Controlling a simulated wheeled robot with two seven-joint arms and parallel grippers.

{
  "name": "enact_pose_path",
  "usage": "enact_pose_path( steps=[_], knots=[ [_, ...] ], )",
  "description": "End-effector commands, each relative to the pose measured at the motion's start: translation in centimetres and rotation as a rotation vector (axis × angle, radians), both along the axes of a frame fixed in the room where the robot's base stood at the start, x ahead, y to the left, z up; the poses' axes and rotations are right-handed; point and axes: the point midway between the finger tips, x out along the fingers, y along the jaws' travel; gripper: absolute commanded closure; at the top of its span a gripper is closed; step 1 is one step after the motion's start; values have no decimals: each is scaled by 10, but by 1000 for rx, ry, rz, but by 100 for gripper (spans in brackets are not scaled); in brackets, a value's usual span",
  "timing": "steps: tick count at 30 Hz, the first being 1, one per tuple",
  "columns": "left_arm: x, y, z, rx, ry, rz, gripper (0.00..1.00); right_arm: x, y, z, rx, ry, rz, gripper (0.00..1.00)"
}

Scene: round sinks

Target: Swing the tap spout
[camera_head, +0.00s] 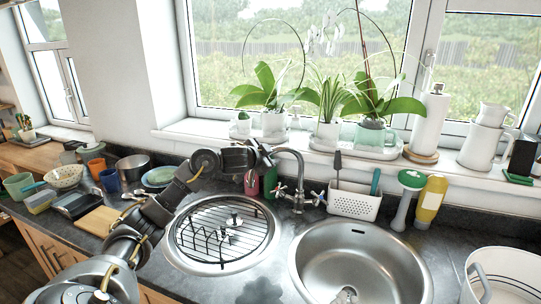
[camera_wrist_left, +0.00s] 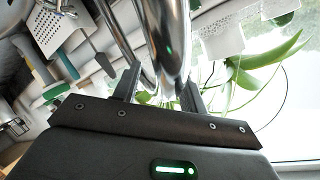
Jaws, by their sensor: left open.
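The chrome tap (camera_head: 298,184) stands behind and between the two round sinks, with cross handles at its base. Its curved spout (camera_head: 291,152) arches to the left in the head view. My left gripper (camera_head: 266,156) is at the spout, above the left sink. In the left wrist view the spout tube (camera_wrist_left: 168,45) passes between the two open fingers of the left gripper (camera_wrist_left: 161,90). I cannot tell whether a finger touches it. My right gripper is not in view.
The left sink (camera_head: 178,250) holds a black wire rack; the right sink (camera_head: 400,270) is empty. A white caddy (camera_head: 352,205), a yellow bottle (camera_head: 430,200) and red and green bottles (camera_head: 270,182) stand near the tap. Potted plants line the sill.

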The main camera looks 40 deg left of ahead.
Motion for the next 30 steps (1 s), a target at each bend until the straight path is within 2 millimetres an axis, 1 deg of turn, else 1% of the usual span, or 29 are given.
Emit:
enact_pose_path(
  steps=[3, 9, 10, 18, 19, 20, 26, 30],
  knots=[
    [4, 0, -1, -1, 0, 0, 58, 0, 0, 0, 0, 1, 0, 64],
    [4, 0, -1, 0, 0, -1, 58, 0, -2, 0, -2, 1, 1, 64],
    [4, 0, -1, 0, 0, -1, 59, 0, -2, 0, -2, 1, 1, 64],
    [3, 0, -1, 0, 1, -1, 94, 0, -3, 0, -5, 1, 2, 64],
    [3, 0, -1, 0, 1, -1, 98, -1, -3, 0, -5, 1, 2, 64],
    [3, 0, -1, 0, 1, -1, 100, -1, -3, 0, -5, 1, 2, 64],
    [4, 0, -2, 0, 0, 0, 100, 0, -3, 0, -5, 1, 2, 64],
    [11, -2, -3, -2, -3, 14, 100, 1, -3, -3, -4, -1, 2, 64]
  ],
)
